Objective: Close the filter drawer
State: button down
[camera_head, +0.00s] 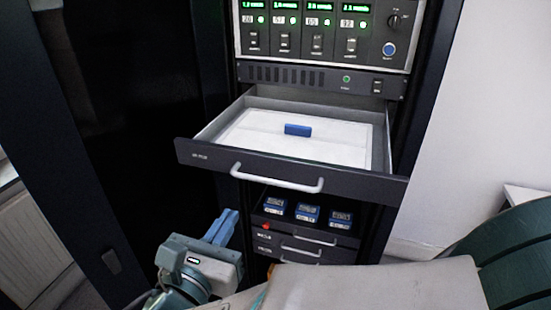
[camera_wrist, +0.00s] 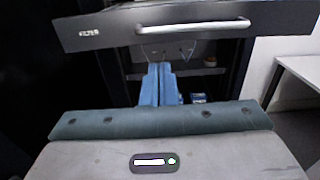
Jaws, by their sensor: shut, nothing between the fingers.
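The filter drawer (camera_head: 290,168) is pulled out of the rack in the head view, with a dark front and a pale handle (camera_head: 277,180). A white filter panel with a small blue tab (camera_head: 298,130) lies inside it. In the wrist view the drawer front (camera_wrist: 100,33), labelled FILTER, spans the top, with its handle (camera_wrist: 193,27) at upper right of centre. My gripper (camera_head: 228,222) is below and left of the drawer front in the head view. Its blue fingers (camera_wrist: 160,72) are together and empty, appearing below the drawer front and apart from the handle.
An instrument panel (camera_head: 322,72) with green displays is above the drawer. Below it, several small blue-topped devices (camera_head: 307,212) sit on a lower unit with closed drawers (camera_head: 310,246). A dark cabinet door stands at left. In the wrist view, a white table (camera_wrist: 298,70) is at right.

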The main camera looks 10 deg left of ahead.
jog(key=w+p, duration=0.1)
jog(key=w, duration=0.8)
jog(key=shift+w+d, duration=0.2)
jog(key=shift+d, duration=0.2)
